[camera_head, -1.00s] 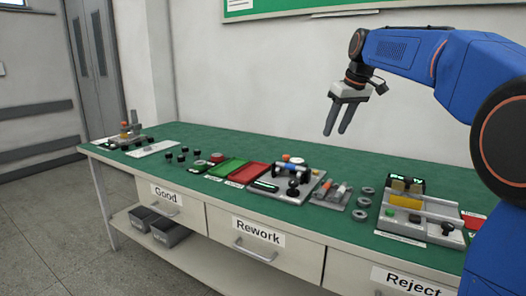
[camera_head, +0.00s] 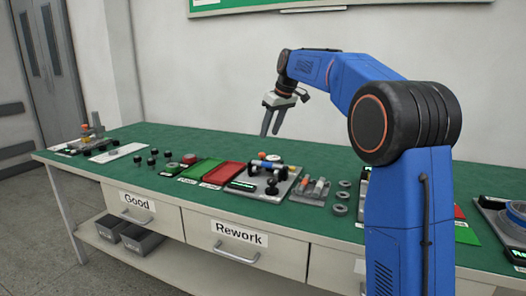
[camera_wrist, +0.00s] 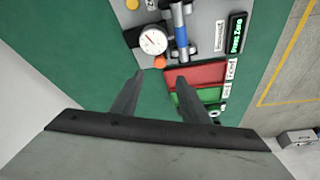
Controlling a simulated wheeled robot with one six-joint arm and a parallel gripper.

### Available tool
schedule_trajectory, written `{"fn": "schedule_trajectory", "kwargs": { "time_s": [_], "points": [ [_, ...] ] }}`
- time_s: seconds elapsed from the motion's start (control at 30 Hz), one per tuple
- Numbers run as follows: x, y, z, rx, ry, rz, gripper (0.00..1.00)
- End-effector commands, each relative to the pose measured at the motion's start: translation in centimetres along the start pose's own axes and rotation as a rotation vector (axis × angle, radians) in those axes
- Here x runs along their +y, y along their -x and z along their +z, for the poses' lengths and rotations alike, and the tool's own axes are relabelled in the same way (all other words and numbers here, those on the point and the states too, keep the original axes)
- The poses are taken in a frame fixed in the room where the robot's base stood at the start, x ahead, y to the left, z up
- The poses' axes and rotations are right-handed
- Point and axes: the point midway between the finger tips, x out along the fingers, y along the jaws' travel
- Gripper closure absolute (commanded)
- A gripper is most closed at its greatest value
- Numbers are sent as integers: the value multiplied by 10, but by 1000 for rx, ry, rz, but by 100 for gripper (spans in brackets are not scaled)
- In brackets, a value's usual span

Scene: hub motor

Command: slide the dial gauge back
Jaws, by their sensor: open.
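The dial gauge (camera_wrist: 152,40) shows in the wrist view as a white round face with a red needle, beside a blue-banded shaft (camera_wrist: 181,33) on a grey fixture (camera_wrist: 207,22). An orange knob (camera_wrist: 159,62) sits just below the gauge's face. In the head view the fixture (camera_head: 240,192) stands mid-bench, and the gauge is too small to make out clearly. My gripper (camera_head: 271,131) hangs above the bench behind the fixture, fingers down, open and empty. In the wrist view its fingertips (camera_wrist: 160,78) appear below the gauge, apart from it.
A red tray (camera_head: 223,174) and a green tray (camera_head: 198,170) lie left of the fixture. Small parts (camera_head: 313,188) and several grey rings (camera_head: 341,196) lie right of it. My arm hides part of the bench's right side. Bare green mat lies behind the fixture.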

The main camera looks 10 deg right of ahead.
Motion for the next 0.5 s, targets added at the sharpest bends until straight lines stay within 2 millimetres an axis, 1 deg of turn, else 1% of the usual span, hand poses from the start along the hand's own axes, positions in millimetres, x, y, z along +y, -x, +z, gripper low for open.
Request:
{"fn": "schedule_trajectory", "kwargs": {
  "time_s": [0.03,0.2,0.4,0.5],
  "points": [
    [0,-10,1,-3,0,-2,59],
    [0,-41,1,-3,-1,-2,59],
    [-1,-73,0,-2,0,-1,59],
    [0,-86,0,-2,0,-1,59]
  ]
}}
